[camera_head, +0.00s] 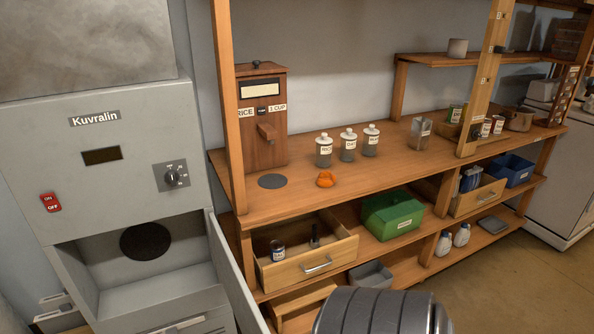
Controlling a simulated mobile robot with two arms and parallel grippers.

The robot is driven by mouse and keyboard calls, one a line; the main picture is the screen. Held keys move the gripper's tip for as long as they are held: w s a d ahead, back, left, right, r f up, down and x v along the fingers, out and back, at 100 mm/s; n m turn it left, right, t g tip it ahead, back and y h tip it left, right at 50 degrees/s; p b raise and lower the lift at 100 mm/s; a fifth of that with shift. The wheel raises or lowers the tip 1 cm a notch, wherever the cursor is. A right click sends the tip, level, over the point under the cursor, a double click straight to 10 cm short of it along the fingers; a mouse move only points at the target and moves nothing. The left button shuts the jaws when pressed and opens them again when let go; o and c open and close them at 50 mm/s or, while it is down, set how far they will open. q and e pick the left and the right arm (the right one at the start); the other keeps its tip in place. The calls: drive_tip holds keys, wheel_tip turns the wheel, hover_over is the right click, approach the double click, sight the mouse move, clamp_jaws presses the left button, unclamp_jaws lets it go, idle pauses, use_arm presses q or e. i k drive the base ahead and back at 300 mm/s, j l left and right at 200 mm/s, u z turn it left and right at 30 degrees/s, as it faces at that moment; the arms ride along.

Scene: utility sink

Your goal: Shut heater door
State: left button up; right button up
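The heater (118,160) is a grey cabinet labelled "Kuvralin" on the left, with a dark display, a dial and a red on/off switch. Its lower compartment is open and looks empty, with a dark round disc inside. The heater door (236,275) is hinged at the right side of the opening. It stands swung outward, seen nearly edge-on, and its lower end is cut off by the picture's bottom edge. Neither of my grippers shows.
A ribbed dark grey cylinder, probably part of my arm, is at the bottom centre. Right of the door, an open wooden drawer (335,262) juts from the wooden shelf unit (300,205). A green box (392,216) sits on the lower shelf. Floor is clear at lower right.

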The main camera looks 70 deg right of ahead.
sight(250, 318)
drive_tip(key=l+z, duration=0.15)
drive_tip(key=l, duration=0.65)
drive_tip(key=l+z, duration=0.2)
drive_tip(key=l, duration=0.6)
drive_tip(key=i, duration=0.05)
